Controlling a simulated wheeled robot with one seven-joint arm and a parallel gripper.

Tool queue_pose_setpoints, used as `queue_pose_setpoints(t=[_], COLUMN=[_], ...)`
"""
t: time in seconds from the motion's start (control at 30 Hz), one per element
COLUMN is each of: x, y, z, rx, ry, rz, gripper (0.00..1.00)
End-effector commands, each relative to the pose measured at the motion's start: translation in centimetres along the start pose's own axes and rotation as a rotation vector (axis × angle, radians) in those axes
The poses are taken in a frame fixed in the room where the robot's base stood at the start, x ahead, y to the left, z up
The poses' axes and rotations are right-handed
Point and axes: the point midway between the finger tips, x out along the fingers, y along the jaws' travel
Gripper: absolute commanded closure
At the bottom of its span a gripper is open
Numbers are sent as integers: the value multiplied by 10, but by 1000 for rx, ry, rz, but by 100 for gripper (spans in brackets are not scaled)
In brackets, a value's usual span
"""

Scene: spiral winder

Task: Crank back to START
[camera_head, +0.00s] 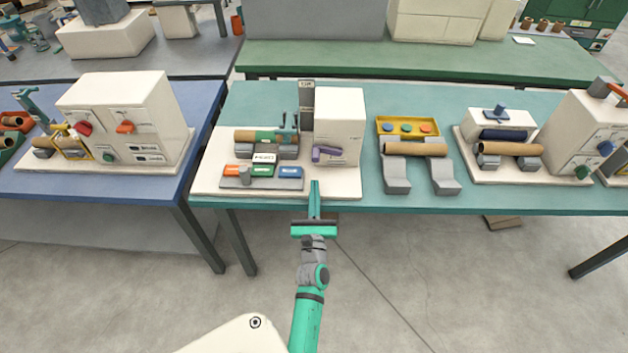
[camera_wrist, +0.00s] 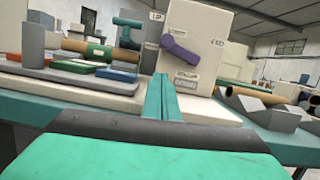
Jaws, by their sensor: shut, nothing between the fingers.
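The winder is a white box (camera_head: 340,118) on a cream base plate (camera_head: 213,178) on the teal table. A purple crank (camera_head: 325,152) sits on the box's front face; it also shows in the wrist view (camera_wrist: 178,48), tilted, with small labels around it that are too small to read surely. My gripper (camera_head: 315,190) is shut and empty, just in front of the base plate, below and apart from the crank. In the wrist view its teal fingers (camera_wrist: 161,98) are together and point toward the box, with the crank above and beyond their tips.
Left of the box, a brown tube with a green band (camera_head: 264,137) lies on grey supports. Orange, green and blue blocks (camera_head: 262,171) stand in front of it. A grey cradle (camera_head: 396,174) with a tube is to the right. The floor before the table is clear.

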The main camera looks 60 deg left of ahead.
Motion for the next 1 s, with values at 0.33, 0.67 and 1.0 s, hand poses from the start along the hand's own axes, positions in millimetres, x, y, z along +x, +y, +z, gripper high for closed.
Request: queue_pose_setpoints(t=[0.33,0.67,1.0], x=[-47,-54,-119], y=[1,2,-42], z=[0,0,-4], rx=[-1,0,398], ry=[1,-1,22], rz=[0,1,-155], gripper=[100,100,100])
